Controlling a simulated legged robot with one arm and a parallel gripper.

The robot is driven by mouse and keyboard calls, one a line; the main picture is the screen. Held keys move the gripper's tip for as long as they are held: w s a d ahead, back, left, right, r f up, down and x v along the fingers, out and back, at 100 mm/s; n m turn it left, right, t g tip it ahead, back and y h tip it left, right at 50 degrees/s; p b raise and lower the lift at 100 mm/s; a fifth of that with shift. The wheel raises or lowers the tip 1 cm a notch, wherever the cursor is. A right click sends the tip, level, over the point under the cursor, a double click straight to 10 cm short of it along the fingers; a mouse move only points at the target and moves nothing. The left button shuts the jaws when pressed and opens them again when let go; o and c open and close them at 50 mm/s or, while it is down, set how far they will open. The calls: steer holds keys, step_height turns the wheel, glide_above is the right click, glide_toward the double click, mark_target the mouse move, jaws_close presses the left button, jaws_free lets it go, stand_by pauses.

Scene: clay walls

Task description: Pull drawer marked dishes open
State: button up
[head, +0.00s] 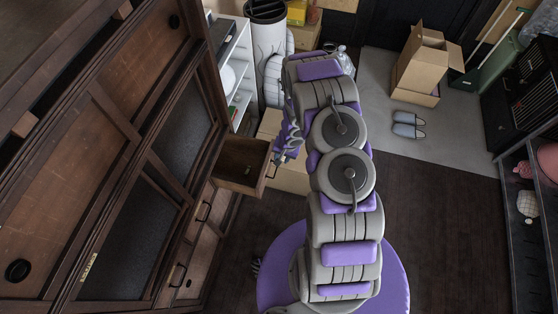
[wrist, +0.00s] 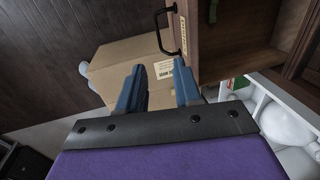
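In the head view, a wooden drawer (head: 241,164) stands pulled out of the dark cabinet on the left, its inside showing. Its black handle (head: 271,169) is on its front. My gripper (head: 283,152) is close to the drawer front, partly hidden by my arm. In the wrist view, the two blue fingers of my gripper (wrist: 159,66) are apart with nothing between them. The drawer's handle (wrist: 170,34) is just beyond the fingertips, beside a yellowish label (wrist: 183,33) too small to read. The drawer's inside (wrist: 238,38) also shows there.
The cabinet (head: 110,140) fills the left side; other closed drawers with handles sit below. Cardboard boxes (wrist: 130,70) lie past the gripper. A white shelf (head: 233,65) stands behind the drawer. Dark floor (head: 440,215) to the right is free; slippers (head: 408,126) lie on grey floor.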

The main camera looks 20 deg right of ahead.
steer(key=r, duration=0.1)
steer(key=r+p, duration=0.1)
steer(key=r, duration=0.2)
steer(key=shift+s+d+r, duration=0.35)
steer(key=shift+d, duration=0.05)
steer(key=shift+w, duration=0.1)
steer(key=w+d+r+t+h, duration=0.2)
steer(key=w+d+r+h, duration=0.15)
steer(key=d+r, duration=0.35)
steer(key=s+d+r+n+h+b, duration=0.1)
steer(key=s+d+r+h, duration=0.1)
steer(key=r, duration=0.9)
steer(key=s+d+r+h+b, duration=0.2)
steer(key=s+r, duration=0.1)
steer(key=r, duration=0.7)
steer(key=s+a+r+n+g+b, duration=0.1)
steer(key=s+a+r+g, duration=0.35)
steer(key=s, duration=0.85)
steer(key=s+a+r+n+y+b, duration=0.1)
steer(key=s+a+r+n+y, duration=0.1)
steer(key=s+a, duration=0.5)
steer(key=s+a+r+n+y, duration=0.3)
steer(key=s+a, duration=0.4)
steer(key=s, duration=0.4)
steer(key=shift+a+r+y+b, duration=0.2)
steer(key=shift+a+y+b, duration=0.1)
steer(key=shift+y+b, duration=0.05)
steer(key=shift+g, duration=0.25)
